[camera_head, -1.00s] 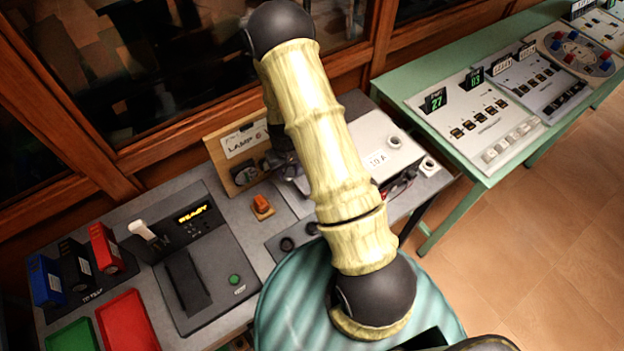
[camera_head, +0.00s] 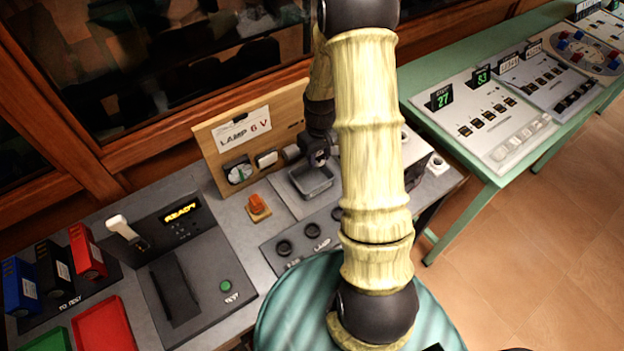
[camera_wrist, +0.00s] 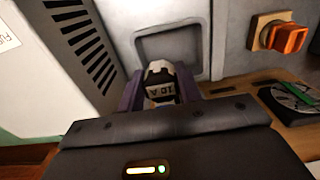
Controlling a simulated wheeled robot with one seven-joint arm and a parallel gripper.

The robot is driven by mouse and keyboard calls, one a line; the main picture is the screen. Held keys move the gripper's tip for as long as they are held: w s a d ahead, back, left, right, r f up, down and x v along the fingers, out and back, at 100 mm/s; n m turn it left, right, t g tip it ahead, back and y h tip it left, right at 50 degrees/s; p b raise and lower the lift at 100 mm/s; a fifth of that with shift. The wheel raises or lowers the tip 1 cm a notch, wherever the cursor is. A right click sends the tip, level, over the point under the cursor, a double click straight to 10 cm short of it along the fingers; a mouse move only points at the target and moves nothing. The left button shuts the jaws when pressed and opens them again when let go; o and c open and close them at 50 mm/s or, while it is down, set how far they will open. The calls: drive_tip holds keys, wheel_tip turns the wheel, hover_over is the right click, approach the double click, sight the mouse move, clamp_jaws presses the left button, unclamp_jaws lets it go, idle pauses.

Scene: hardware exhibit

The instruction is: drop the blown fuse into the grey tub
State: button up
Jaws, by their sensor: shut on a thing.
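My gripper (camera_head: 318,158) is shut on a fuse and sits at the back edge of the small grey tub (camera_head: 318,188) in the head view. The tub (camera_wrist: 194,60) lies just beyond the fuse in that view. The fuse looks apart from the tub, though its exact height is unclear. The part of the tub I can see looks empty. In the head view the fuse is too small to make out.
A wooden lamp board (camera_head: 232,130) stands behind the tub. An orange switch (camera_head: 257,206) is to its left, and round sockets (camera_head: 284,247) are in front. A pale vented box (camera_head: 420,158) is close on the right, partly behind my arm. A grey tester (camera_head: 185,270) stands further left.

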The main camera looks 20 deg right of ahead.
drive_tip(key=b, duration=0.5)
hover_over(318, 182)
drive_tip(key=shift+f, duration=3)
drive_tip(key=o, duration=1)
drive_tip(key=shift+o, duration=0.2)
drive_tip(key=shift+r, duration=0.1)
wheel_tip(318, 182, up, 17)
drive_tip(key=shift+r, duration=0.15)
drive_tip(key=shift+s+a, duration=0.1)
